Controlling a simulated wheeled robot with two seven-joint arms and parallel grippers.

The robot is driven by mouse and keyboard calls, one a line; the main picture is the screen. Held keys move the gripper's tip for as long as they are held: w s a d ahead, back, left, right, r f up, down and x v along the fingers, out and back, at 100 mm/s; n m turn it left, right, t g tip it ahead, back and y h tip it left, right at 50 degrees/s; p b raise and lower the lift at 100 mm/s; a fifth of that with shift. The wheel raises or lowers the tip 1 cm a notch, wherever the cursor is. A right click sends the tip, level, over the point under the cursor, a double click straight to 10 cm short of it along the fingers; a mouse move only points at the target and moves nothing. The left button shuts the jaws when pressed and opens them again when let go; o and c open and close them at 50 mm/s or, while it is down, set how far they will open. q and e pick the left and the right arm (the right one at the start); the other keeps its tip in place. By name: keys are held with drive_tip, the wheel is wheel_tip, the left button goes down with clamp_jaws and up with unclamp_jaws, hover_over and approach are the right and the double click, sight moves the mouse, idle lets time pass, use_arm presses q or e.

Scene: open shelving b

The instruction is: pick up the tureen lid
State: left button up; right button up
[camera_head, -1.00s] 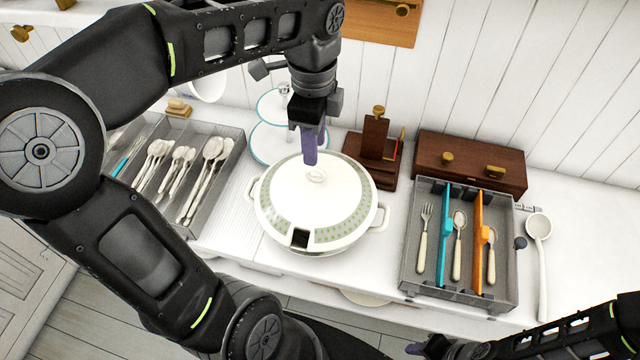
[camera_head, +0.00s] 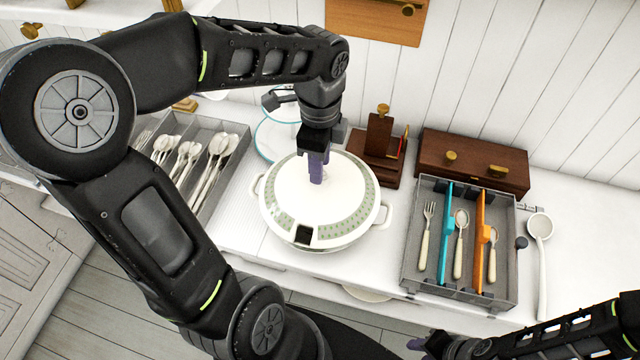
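The white tureen (camera_head: 335,238) stands on the counter in the middle of the head view, a handle on each side. Its white lid (camera_head: 290,188) sits on it, with a green patterned band and a dark notch at the front edge. My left gripper (camera_head: 317,178) points down at the middle of the lid, its purple fingers at the knob, which they hide. The fingers overlap in this view, so I cannot tell whether they are open or closed on the knob. My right gripper (camera_head: 436,344) is low at the bottom edge, only partly visible, away from the tureen.
A grey tray of spoons (camera_head: 232,130) lies left of the tureen. A divided cutlery tray (camera_head: 412,262) and a white ladle (camera_head: 541,260) lie to the right. Behind are a tiered stand (camera_head: 262,140), a wooden holder (camera_head: 378,140) and a brown box (camera_head: 475,160).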

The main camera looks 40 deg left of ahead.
use_arm(q)
drive_tip(key=shift+f, duration=0.75)
drive_tip(key=shift+c, duration=0.2)
clamp_jaws()
idle(1.1)
